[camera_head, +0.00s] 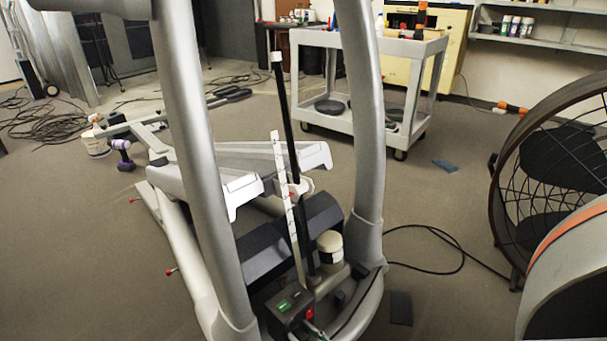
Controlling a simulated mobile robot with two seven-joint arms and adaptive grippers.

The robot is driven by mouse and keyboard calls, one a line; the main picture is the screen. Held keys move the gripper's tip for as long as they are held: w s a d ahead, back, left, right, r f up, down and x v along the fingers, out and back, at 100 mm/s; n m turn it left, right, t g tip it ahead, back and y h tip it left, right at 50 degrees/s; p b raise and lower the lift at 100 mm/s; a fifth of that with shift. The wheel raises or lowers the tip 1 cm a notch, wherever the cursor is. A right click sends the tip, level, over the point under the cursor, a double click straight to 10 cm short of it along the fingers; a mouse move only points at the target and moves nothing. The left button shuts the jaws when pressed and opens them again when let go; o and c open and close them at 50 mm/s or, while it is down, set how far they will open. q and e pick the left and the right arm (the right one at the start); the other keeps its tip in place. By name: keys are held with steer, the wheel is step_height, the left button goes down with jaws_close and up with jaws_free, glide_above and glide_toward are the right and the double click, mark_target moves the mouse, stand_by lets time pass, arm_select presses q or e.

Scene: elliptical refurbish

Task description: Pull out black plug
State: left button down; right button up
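The grey elliptical machine stands in the middle, its two upright tubes (190,130) rising close to me. At its base is a black power box (289,305) with a green-lit switch and a red part. Short cables (312,330) meet the box at its lower right. A black plug cannot be told apart for certain among them. A black cord (455,240) lies on the floor from the machine's base toward the right. I see no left gripper. I cannot make out the fingers of my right gripper, or whether they hold anything.
A large spoked wheel (500,175) and a curved grey panel with an orange band (575,232) crowd the right side. A grey cart (345,40) stands behind the machine. Open floor (435,205) lies right of the machine.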

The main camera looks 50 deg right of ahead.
jaws_close()
steer(key=shift+s+a, duration=0.15)
steer(key=shift+s, duration=1.05)
steer(key=shift+f, duration=0.1)
steer(key=shift+o, duration=0.3)
jaws_free()
steer(key=shift+s, duration=0.1)
steer(key=shift+s, duration=0.1)
